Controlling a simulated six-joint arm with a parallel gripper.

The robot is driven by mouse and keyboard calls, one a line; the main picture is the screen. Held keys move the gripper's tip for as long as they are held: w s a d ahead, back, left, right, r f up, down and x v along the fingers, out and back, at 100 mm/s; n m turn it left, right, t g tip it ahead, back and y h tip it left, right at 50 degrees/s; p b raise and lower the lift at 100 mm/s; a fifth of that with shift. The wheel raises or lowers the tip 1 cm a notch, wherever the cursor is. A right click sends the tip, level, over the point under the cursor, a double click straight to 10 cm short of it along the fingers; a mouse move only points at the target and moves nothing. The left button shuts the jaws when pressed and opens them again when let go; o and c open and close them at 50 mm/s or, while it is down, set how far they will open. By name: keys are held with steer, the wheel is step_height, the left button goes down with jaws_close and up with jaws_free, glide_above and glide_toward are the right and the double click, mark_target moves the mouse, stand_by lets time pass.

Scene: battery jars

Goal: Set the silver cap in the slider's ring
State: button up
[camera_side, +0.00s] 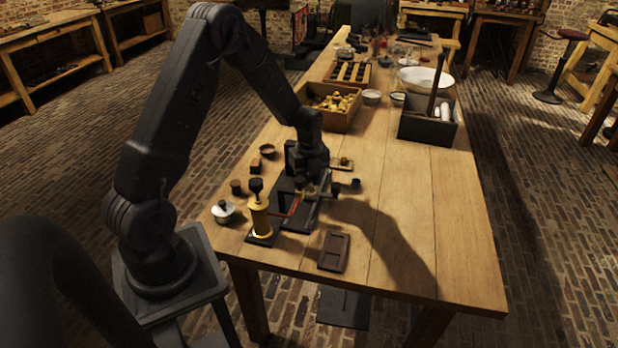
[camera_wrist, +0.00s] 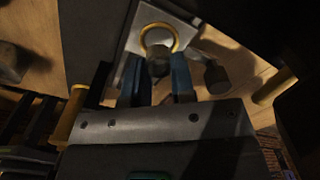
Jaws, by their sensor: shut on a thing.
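My gripper (camera_wrist: 157,80) is shut on a small grey metallic piece, which looks like the silver cap (camera_wrist: 159,63), between its two bluish fingers. The slider's ring (camera_wrist: 172,32) is a brass-coloured loop on a pale metal plate, just beyond the fingertips. The cap overlaps the ring's near edge in the wrist view; I cannot tell whether it touches the ring or is above it. In the side view my gripper (camera_side: 307,187) points down over the dark apparatus on the bench, and the cap and ring are too small to make out clearly.
A brass column (camera_side: 260,218) with a black knob stands close left of my gripper. A pale lidded dish (camera_side: 224,211) is at the left edge, and a dark tray (camera_side: 334,251) lies in front. A wooden box (camera_side: 345,121) stands behind.

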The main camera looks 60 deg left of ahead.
mark_target(309, 185)
steer(key=o, duration=0.6)
steer(key=shift+r, duration=0.1)
step_height(309, 185, up, 11)
stand_by(0.9)
